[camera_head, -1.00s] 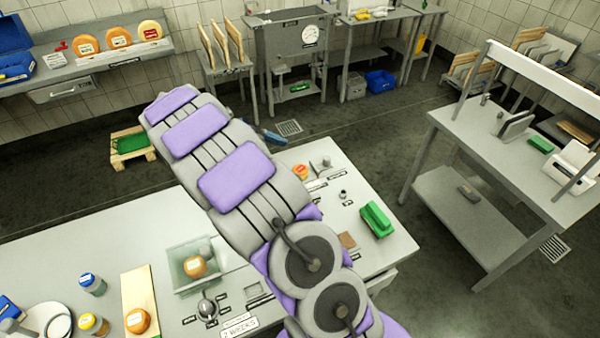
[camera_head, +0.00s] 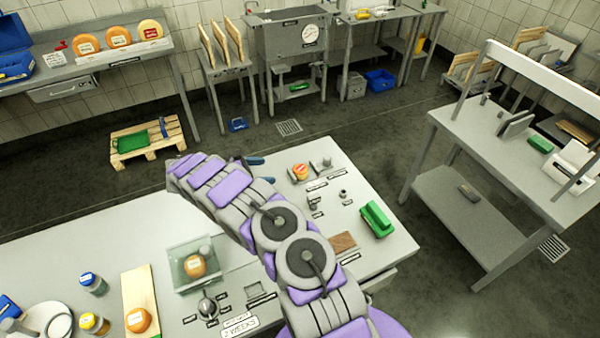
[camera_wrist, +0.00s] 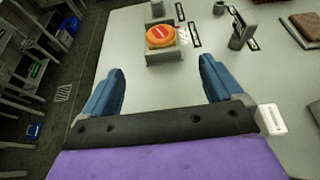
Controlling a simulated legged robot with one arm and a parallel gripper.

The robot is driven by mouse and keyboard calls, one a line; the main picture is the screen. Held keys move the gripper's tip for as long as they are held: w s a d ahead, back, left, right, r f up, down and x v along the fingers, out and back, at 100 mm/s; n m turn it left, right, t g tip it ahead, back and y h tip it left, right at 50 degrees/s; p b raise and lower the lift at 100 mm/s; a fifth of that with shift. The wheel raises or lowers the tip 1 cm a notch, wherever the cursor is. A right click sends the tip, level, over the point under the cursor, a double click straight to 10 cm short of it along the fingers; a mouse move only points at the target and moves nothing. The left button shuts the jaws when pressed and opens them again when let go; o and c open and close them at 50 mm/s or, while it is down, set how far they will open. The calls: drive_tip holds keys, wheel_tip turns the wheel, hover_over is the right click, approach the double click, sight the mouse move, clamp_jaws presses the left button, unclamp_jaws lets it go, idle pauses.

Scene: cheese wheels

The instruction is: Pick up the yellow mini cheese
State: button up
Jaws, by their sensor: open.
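A small orange-yellow cheese with a red label (camera_head: 300,171) sits on a small grey stand (camera_wrist: 162,54) at the back edge of the table. The same cheese shows in the wrist view (camera_wrist: 160,33), ahead of the fingers and roughly centred between them. My gripper (camera_wrist: 160,78) is open and empty, with its blue fingers spread wide, and apart from the cheese. In the head view its blue fingers show to the left of the cheese, partly hidden by my arm.
Other small orange cheeses sit in a clear box (camera_head: 178,282) and on a wooden board (camera_head: 137,285). A green block (camera_head: 376,219), small metal weights (camera_head: 343,194) and a brown block (camera_head: 342,242) stand right of my arm. Larger cheese wheels (camera_head: 118,37) rest on the back-left shelf.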

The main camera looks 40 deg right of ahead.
sight(296, 169)
drive_tip(key=b+x, duration=0.2)
drive_tip(key=x, duration=1.4)
drive_tip(key=shift+d, duration=0.1)
drive_tip(key=c, duration=1.1)
